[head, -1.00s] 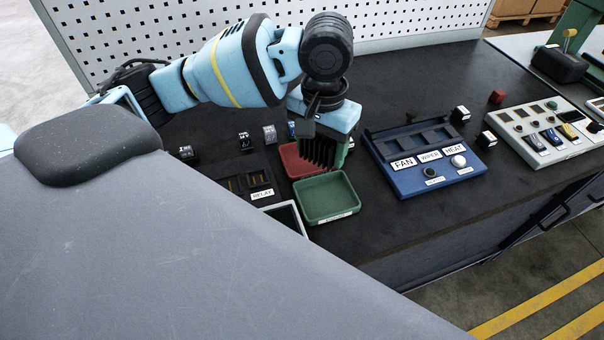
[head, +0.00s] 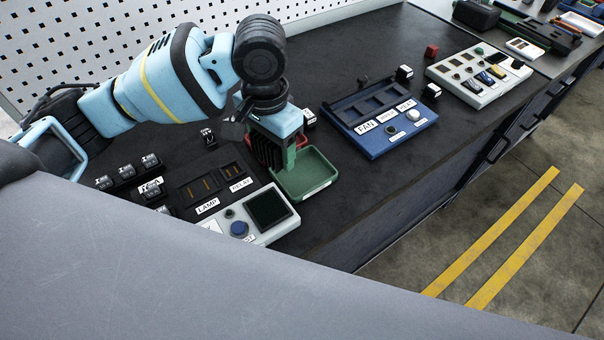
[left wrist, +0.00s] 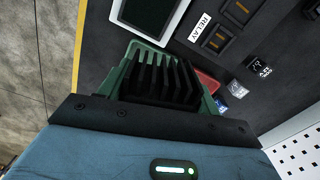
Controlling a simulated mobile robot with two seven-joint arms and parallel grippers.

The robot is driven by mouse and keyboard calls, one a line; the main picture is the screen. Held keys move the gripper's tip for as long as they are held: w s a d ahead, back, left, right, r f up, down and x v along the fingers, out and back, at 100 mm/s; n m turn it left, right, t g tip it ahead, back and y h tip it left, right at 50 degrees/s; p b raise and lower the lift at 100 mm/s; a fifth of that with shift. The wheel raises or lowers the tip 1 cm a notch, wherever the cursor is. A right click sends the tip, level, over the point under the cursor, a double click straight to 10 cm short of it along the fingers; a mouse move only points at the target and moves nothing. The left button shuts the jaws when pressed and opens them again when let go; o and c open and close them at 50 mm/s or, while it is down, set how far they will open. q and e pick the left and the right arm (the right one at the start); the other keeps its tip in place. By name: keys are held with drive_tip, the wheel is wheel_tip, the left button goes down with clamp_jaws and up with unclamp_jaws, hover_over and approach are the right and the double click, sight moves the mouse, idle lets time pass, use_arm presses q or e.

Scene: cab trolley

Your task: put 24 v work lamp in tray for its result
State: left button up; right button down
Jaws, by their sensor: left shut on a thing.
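My left gripper (head: 275,160) is shut, with its black ribbed fingers pointing down at the left side of the green tray (head: 310,188). What it holds is hidden by the fingers, so I cannot tell its look or whether it touches the tray. In the left wrist view the ribbed fingers (left wrist: 160,80) cover much of the green tray (left wrist: 128,72). Part of the red tray (left wrist: 207,82) shows beside them; in the head view it is mostly behind the gripper. I cannot pick out the work lamp. My right gripper is not in view.
A grey tester with a dark screen (head: 268,207) and the LAMP and RELAY sockets (head: 213,187) lie left of the trays. Several small dark blocks (head: 126,171) stand further left. A blue FAN-WIPER-HEAT panel (head: 380,125) stands to the right. The bench's front right strip is clear.

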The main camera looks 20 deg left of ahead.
use_arm(q)
drive_tip(key=s+d+f+m, duration=0.1)
drive_tip(key=d+m, duration=0.4)
drive_tip(key=m, duration=0.1)
drive_tip(key=s+d+f+m, duration=0.2)
drive_tip(key=d+m, duration=0.3)
drive_tip(key=m, duration=0.1)
drive_tip(key=s+d+f+m, duration=0.1)
drive_tip(key=d+f+m, duration=0.1)
drive_tip(key=d+m, duration=0.2)
drive_tip(key=shift+s+d+m, duration=0.2)
drive_tip(key=shift+m, duration=0.6)
drive_tip(key=shift+s+d+m, duration=0.2)
drive_tip(key=shift+m, duration=0.6)
drive_tip(key=shift+d+m, duration=0.65)
drive_tip(key=shift+m, duration=0.25)
hover_over(303, 175)
drive_tip(key=shift+s+d+f, duration=0.15)
drive_tip(key=shift+d+f, duration=0.05)
drive_tip(key=shift+f, duration=0.2)
drive_tip(key=shift+s+d+f, duration=0.15)
drive_tip(key=shift+f, duration=0.25)
drive_tip(key=f, duration=0.2)
drive_tip(key=shift+w+a+f, duration=0.3)
drive_tip(key=shift+a+f, duration=0.05)
drive_tip(key=shift+a, duration=0.05)
drive_tip(key=shift+f, duration=0.45)
drive_tip(key=shift+f, duration=0.1)
